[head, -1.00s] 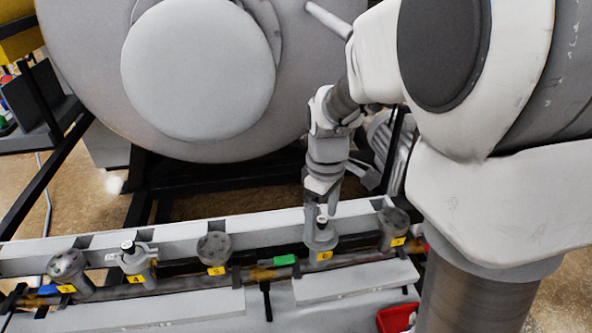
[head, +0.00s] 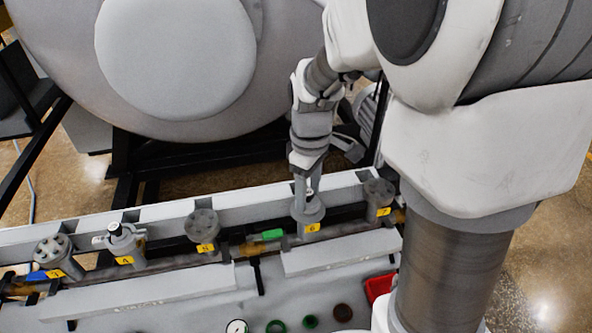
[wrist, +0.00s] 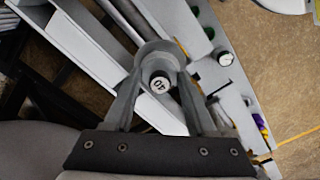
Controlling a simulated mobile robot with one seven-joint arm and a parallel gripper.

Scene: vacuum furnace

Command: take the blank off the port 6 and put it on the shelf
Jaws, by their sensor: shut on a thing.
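The grey round blank (head: 309,209) is at port 6, above the yellow number 6 label (head: 312,228), in the head view. My gripper (head: 307,188) points down onto it from above. In the wrist view my gripper (wrist: 160,80) has its two fingers on either side of the blank (wrist: 157,50), shut on it; a round black-and-white marked top shows between them. I see no clear gap between blank and port. I cannot tell which surface is the shelf.
Ports 3 (head: 57,254), 4 (head: 125,243) and 5 (head: 203,227) stand to the left, another capped port (head: 379,196) close to the right. A large grey furnace (head: 175,60) is behind. A red tray (head: 378,286), green rings (head: 275,326) and a gauge (head: 236,326) lie in front.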

